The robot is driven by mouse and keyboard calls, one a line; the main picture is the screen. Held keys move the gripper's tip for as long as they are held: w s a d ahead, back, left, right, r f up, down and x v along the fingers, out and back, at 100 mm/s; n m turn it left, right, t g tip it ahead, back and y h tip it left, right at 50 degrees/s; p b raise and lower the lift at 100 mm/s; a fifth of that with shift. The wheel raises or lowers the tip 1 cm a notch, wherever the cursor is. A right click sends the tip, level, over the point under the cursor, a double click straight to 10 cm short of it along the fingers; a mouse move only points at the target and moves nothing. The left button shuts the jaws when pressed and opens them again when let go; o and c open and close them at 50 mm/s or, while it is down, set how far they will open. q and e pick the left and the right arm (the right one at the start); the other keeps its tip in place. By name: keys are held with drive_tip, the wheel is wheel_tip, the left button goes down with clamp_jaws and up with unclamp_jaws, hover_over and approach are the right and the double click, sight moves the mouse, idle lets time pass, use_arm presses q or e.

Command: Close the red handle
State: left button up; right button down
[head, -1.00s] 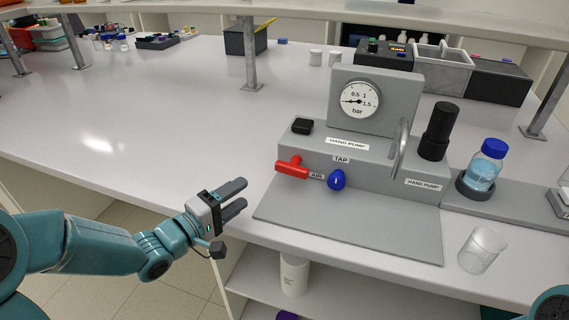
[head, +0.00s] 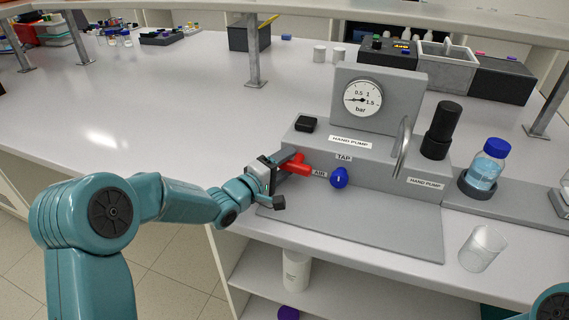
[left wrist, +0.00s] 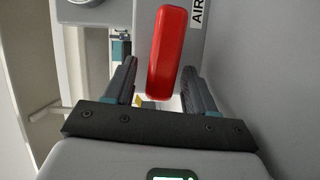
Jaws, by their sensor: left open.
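The red handle (head: 298,165) is on the front of the grey pump rig (head: 372,232), beside the AIR label. It also shows in the left wrist view (left wrist: 167,52), where it lies between the two fingers, near their tips. My left gripper (head: 280,170) is at the handle, with its fingers open on either side; in the left wrist view the gripper (left wrist: 160,80) shows a gap to each finger. The fingertips are partly hidden in the head view. Only a bit of my right arm shows at the lower right corner; its gripper is out of view.
A blue tap knob (head: 339,177) sits just right of the red handle. A pressure gauge (head: 362,98) stands above. A clear beaker (head: 481,248) and a blue-capped bottle (head: 487,164) are at the right. The bench (head: 170,110) left of the rig is clear.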

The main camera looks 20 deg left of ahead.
use_arm(q)
drive_tip(key=c, duration=1)
drive_tip(key=shift+o, duration=0.2)
